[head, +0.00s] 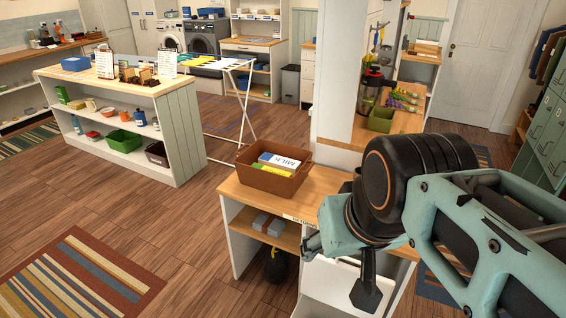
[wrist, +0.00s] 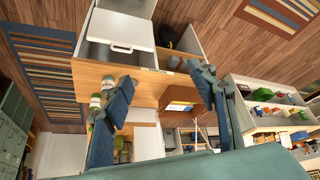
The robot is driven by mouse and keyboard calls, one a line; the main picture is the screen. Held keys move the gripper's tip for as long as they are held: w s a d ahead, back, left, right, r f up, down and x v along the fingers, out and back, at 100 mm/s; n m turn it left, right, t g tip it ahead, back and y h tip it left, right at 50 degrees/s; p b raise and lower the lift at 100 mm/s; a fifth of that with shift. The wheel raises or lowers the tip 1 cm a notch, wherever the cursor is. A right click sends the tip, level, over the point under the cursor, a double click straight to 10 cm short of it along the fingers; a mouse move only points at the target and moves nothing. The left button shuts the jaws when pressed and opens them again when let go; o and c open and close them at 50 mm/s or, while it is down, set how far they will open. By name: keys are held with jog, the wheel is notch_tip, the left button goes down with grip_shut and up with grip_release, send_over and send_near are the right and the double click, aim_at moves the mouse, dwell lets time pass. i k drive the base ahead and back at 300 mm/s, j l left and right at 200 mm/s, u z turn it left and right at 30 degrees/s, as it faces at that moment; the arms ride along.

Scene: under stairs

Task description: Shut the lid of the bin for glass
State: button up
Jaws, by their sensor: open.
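My gripper (head: 340,268) is open and empty, pointing down over the right part of a wooden-topped white unit. In the wrist view its two blue-green fingers (wrist: 165,80) are spread apart. Below it in the head view is a white panel or box (head: 328,281), partly hidden by the gripper. The wrist view shows a white panel with a handle (wrist: 118,34) at the unit, beyond the fingertips. I cannot tell which part is the glass bin's lid or how far open it stands. No contact with the fingers is clear.
A brown crate (head: 269,178) holding a milk carton stands on the counter (head: 233,191), left of the gripper. A juicer (head: 372,88) and a green tray (head: 381,120) stand behind. Grey blocks (head: 264,222) lie on the shelf below.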

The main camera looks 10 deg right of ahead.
aim_at(330, 282)
jog(key=k+j, duration=0.2)
jog(key=k, duration=0.25)
jog(key=k+j, duration=0.2)
jog(key=k, duration=0.25)
jog(key=k+j, duration=0.2)
jog(key=k, duration=0.25)
